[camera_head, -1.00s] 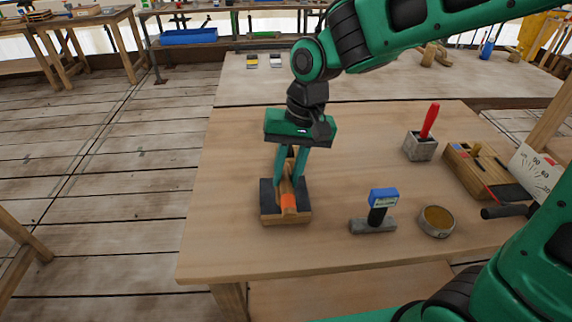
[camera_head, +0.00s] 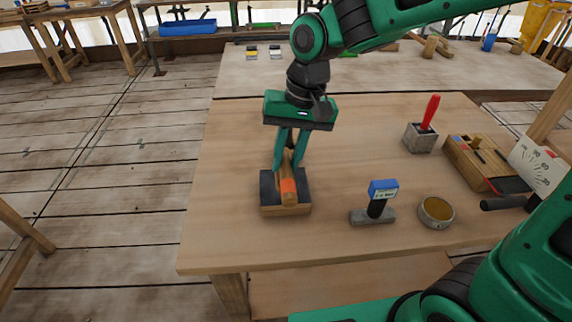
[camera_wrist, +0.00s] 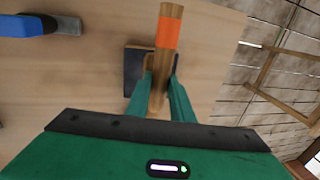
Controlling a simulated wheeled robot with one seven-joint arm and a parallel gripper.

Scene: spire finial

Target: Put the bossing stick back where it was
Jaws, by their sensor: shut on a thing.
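The bossing stick (camera_head: 288,188) is a wooden rod with an orange band. My gripper (camera_head: 287,166) is shut on it, one finger on each side. The stick lies lengthwise over a small wooden block with dark pads (camera_head: 270,191), its banded end toward the near side. I cannot tell whether the stick touches the block. In the wrist view the stick (camera_wrist: 167,35) runs from between the fingers (camera_wrist: 160,95) to the top edge, and the block's dark pad (camera_wrist: 135,72) shows beside and below it.
To the right stand a blue-headed hammer-like tool (camera_head: 378,203), a round tin (camera_head: 436,212), a grey block holding a red-handled tool (camera_head: 421,138) and a wooden box (camera_head: 482,165). The table (camera_head: 230,235) is bare left of and in front of the padded block.

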